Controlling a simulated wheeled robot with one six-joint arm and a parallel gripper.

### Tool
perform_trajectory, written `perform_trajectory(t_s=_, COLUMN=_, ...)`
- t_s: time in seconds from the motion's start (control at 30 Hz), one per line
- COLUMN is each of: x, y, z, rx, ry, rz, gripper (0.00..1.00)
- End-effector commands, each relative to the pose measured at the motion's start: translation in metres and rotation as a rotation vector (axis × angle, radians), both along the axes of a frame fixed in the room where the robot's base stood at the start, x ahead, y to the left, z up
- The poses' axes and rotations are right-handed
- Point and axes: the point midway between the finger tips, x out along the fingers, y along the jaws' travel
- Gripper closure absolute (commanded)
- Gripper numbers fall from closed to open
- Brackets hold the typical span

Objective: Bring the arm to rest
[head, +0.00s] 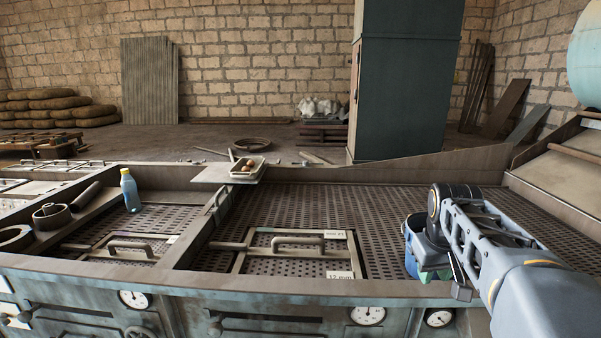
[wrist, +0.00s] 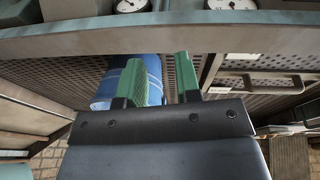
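My gripper (wrist: 159,62) shows in the wrist view as two green fingers standing apart, with nothing held between them. A blue object with pale bands (wrist: 126,80) lies behind the left finger and partly in the gap. I cannot tell whether they touch. In the head view my arm comes in from the right and bends down over the right end of the perforated deck. A blue bucket-like container (head: 411,262) stands beside and partly behind it. My fingers are mostly hidden there by the arm.
The perforated deck (head: 340,210) has raised metal edges and a handled hatch (head: 297,254). A bottle (head: 130,190) stands on the left. A small tray (head: 249,167) sits on the back ledge. Gauges (head: 368,315) line the front. A tall cabinet (head: 405,80) stands behind. The deck's middle is clear.

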Motion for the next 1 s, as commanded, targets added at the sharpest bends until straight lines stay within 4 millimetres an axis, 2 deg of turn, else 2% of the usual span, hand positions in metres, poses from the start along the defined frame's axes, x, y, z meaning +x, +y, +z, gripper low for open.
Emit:
perform_trajectory(t_s=0.17, x=-0.030, y=0.034, z=-0.037, rx=0.041, ry=-0.069, rz=-0.080, gripper=0.69)
perform_trajectory(t_s=0.3, x=-0.066, y=0.066, z=-0.070, rx=0.082, ry=-0.125, rz=-0.112, gripper=0.69)
perform_trajectory(t_s=0.43, x=-0.097, y=0.088, z=-0.094, rx=0.104, ry=-0.152, rz=-0.085, gripper=0.69)
perform_trajectory(t_s=0.5, x=-0.109, y=0.096, z=-0.099, rx=0.107, ry=-0.156, rz=-0.058, gripper=0.69)
perform_trajectory(t_s=0.6, x=-0.117, y=0.102, z=-0.098, rx=0.109, ry=-0.173, rz=-0.030, gripper=0.69)
perform_trajectory(t_s=0.73, x=-0.117, y=0.107, z=-0.091, rx=0.110, ry=-0.195, rz=-0.007, gripper=0.69)
perform_trajectory(t_s=1.0, x=-0.117, y=0.108, z=-0.091, rx=0.111, ry=-0.193, rz=-0.004, gripper=0.69)
